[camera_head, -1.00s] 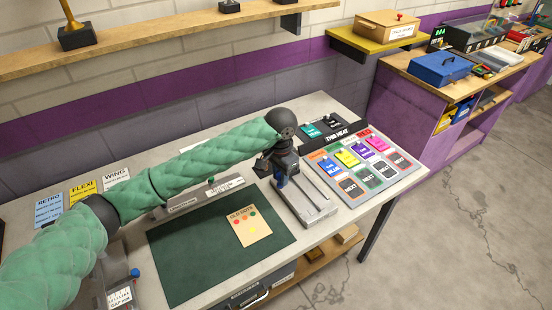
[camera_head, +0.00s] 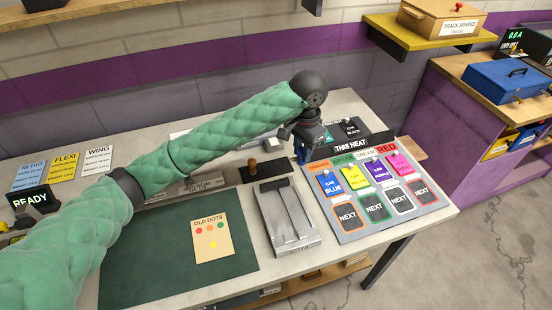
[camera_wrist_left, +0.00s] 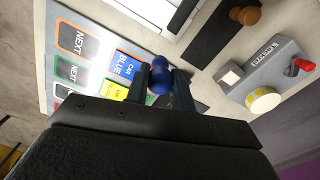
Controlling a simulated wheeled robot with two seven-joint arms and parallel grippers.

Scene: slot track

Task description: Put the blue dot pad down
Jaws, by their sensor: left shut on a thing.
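My left gripper (camera_head: 299,150) is shut on a small blue rounded thing, which I take as the blue dot pad (camera_wrist_left: 160,76). In the left wrist view its blue top shows between my fingers (camera_wrist_left: 165,90); its lower part is hidden. In the head view only a sliver of blue shows at the fingertips. The gripper hangs near the far left corner of the heat board (camera_head: 350,235), close to the blue car card (camera_head: 331,184). I cannot tell whether the pad touches a surface. My right gripper is not in view.
A grey metal cradle (camera_head: 284,238) stands left of the board. A dark strip (camera_head: 268,171) holds a brown-knobbed piece (camera_head: 252,169). A green mat (camera_head: 150,270) carries the old dots card (camera_head: 212,242). A grey box with a red lever (camera_wrist_left: 285,75) shows in the wrist view.

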